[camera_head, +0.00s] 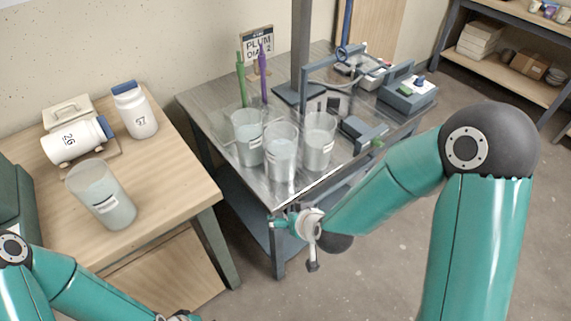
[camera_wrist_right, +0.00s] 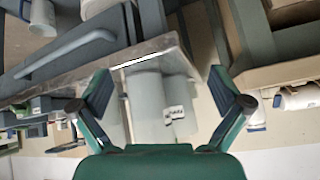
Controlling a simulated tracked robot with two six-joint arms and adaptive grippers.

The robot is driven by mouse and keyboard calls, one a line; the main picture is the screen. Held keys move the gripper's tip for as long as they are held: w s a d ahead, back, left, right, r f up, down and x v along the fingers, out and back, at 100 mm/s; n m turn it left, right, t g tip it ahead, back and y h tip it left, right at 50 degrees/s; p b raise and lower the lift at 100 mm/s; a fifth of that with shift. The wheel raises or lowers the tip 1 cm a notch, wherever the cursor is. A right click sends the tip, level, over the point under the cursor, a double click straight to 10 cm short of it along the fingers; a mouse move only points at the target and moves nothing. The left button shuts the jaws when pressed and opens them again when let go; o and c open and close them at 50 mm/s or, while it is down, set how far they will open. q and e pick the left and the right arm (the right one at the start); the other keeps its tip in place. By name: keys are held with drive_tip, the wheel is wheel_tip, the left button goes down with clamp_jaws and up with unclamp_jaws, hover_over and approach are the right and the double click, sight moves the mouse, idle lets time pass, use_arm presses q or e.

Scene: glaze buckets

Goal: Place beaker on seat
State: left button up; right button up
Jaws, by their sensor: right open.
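Three clear beakers with pale contents stand upright close together at the front of the metal table: a left one (camera_head: 248,138), a middle one (camera_head: 281,155) and a right one (camera_head: 319,140). Another beaker (camera_head: 100,195) stands on the wooden table. My right gripper (camera_head: 283,222) is just off the metal table's front edge, empty. In the right wrist view its fingers (camera_wrist_right: 158,92) are spread, with beakers (camera_wrist_right: 148,108) showing beyond the gap. My left arm enters at the lower left; its gripper is out of frame. I cannot tell which part is the seat.
The metal table (camera_head: 205,105) also holds a framed device (camera_head: 322,68), a grey-blue box (camera_head: 402,95), green (camera_head: 240,80) and purple (camera_head: 262,75) upright tools, and a sign (camera_head: 257,45). The wooden table (camera_head: 165,175) holds a lying jar (camera_head: 75,140) and an upright jar (camera_head: 134,112).

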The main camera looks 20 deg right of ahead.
sight(287, 148)
drive_tip(key=w+d+r+t+h+b, duration=0.1)
drive_tip(key=w+d+r+t+b, duration=0.15)
drive_tip(key=r, duration=0.45)
drive_tip(key=w+d+r+t+h+b, duration=0.1)
drive_tip(key=w+r+t, duration=0.15)
drive_tip(key=r, duration=0.35)
drive_tip(key=x, duration=0.9)
drive_tip(key=shift+w+a, duration=0.15)
drive_tip(key=shift+w, duration=0.3)
drive_tip(key=shift+x, duration=2.85)
use_arm(q)
wheel_tip(287, 148, down, 5)
drive_tip(key=shift+r, duration=0.2)
use_arm(e)
drive_tip(key=shift+a+f, duration=0.1)
drive_tip(key=shift+a, duration=0.05)
drive_tip(key=c, duration=1.6)
